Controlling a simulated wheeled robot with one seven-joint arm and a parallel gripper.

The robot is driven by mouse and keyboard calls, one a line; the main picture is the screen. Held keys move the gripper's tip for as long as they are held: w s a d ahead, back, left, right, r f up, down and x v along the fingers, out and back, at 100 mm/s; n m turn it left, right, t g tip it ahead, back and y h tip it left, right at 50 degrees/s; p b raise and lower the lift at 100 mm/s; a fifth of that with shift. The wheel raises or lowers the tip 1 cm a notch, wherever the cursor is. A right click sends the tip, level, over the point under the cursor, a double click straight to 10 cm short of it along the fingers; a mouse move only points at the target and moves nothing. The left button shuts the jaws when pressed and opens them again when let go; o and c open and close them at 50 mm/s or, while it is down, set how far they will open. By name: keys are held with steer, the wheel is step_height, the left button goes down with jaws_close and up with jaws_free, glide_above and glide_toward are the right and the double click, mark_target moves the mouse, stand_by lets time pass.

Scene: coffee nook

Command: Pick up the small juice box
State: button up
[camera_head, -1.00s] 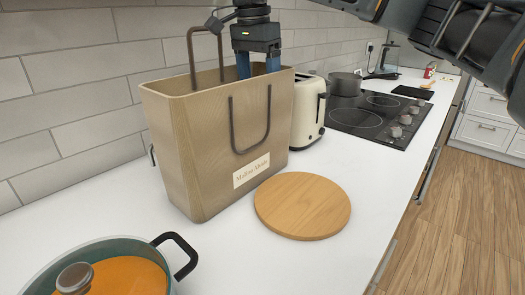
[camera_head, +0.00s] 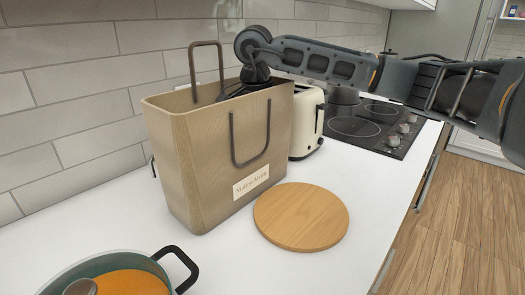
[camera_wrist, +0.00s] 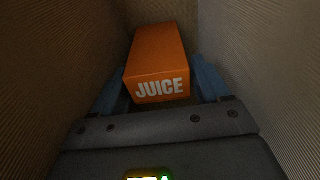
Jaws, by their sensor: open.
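In the wrist view, an orange juice box (camera_wrist: 157,68) marked "JUICE" lies inside the tan paper bag, between the two blue fingers of my gripper (camera_wrist: 160,92). The fingers are open, one on each side of the box; whether they touch it cannot be told. In the head view, my arm reaches down into the top of the paper bag (camera_head: 215,150), which stands upright on the counter. My gripper and the juice box are hidden inside the bag in that view.
A round wooden board (camera_head: 300,216) lies in front of the bag. A cream toaster (camera_head: 307,120) and a black cooktop (camera_head: 365,125) stand behind it at right. A pot (camera_head: 115,270) with a black handle is at the front left. The bag's walls (camera_wrist: 60,60) are close on both sides.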

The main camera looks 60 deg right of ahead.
steer(key=shift+f, duration=0.4)
steer(key=shift+c, duration=0.2)
steer(key=c, duration=0.8)
steer(key=shift+r, duration=0.1)
steer(key=shift+c, duration=0.2)
